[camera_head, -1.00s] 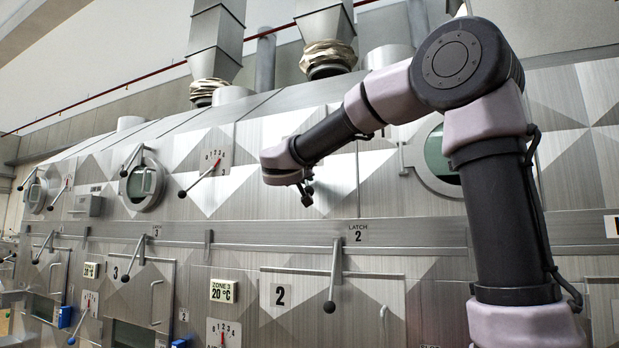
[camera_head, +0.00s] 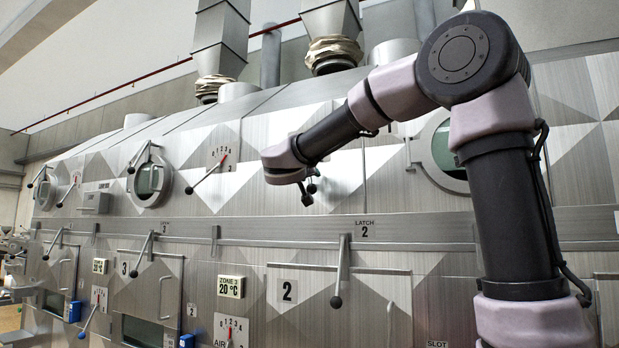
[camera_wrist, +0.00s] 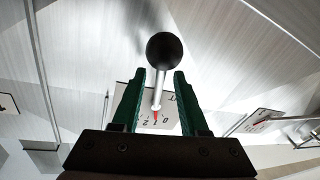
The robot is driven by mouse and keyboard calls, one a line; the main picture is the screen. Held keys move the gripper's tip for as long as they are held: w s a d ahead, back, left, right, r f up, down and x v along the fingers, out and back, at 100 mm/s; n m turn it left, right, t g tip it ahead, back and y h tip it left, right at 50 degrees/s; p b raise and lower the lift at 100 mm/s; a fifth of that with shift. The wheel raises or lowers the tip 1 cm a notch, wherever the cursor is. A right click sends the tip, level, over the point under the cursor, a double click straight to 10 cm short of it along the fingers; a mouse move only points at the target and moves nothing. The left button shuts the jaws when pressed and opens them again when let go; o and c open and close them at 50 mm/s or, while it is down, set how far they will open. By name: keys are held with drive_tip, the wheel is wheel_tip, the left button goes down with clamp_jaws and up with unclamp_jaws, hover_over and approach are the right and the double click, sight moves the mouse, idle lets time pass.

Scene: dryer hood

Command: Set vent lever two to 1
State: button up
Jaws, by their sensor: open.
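In the wrist view a lever with a black ball knob (camera_wrist: 164,51) and a pale rod stands between the two green fingers of my gripper (camera_wrist: 160,74). The fingers are open, one on each side of the rod, with visible gaps. Behind it is a white scale plate (camera_wrist: 145,119) with numbers and a red pointer; the exact reading is hard to tell. No label saying two is legible on it. In the head view my gripper (camera_head: 303,186) is up against the upper panel, and my arm hides most of this lever and its plate.
Another lever (camera_head: 206,178) with a 0-to-4 plate (camera_head: 222,155) is left of my gripper. A round porthole (camera_head: 442,155) is to the right, partly behind my arm. Below are the latch 2 lever (camera_head: 341,270) and a ledge (camera_head: 290,232) along the hood.

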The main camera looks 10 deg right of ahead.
drive_tip(key=v, duration=1)
drive_tip(key=s+d+f+m+g, duration=0.1)
drive_tip(key=s+d+f+g, duration=0.35)
drive_tip(key=d+f, duration=0.3)
drive_tip(key=s+d+f+g, duration=0.4)
drive_tip(key=s+d+f, duration=0.2)
drive_tip(key=d+f, duration=0.15)
drive_tip(key=s+a+f+m+g+y, duration=0.1)
drive_tip(key=s+a+f+y, duration=0.1)
drive_tip(key=s+f+y, duration=0.7)
drive_tip(key=shift+s+a+f+y, duration=0.3)
drive_tip(key=shift+s+a+f, duration=0.05)
drive_tip(key=shift+s+f, duration=0.55)
drive_tip(key=shift+g, duration=0.25)
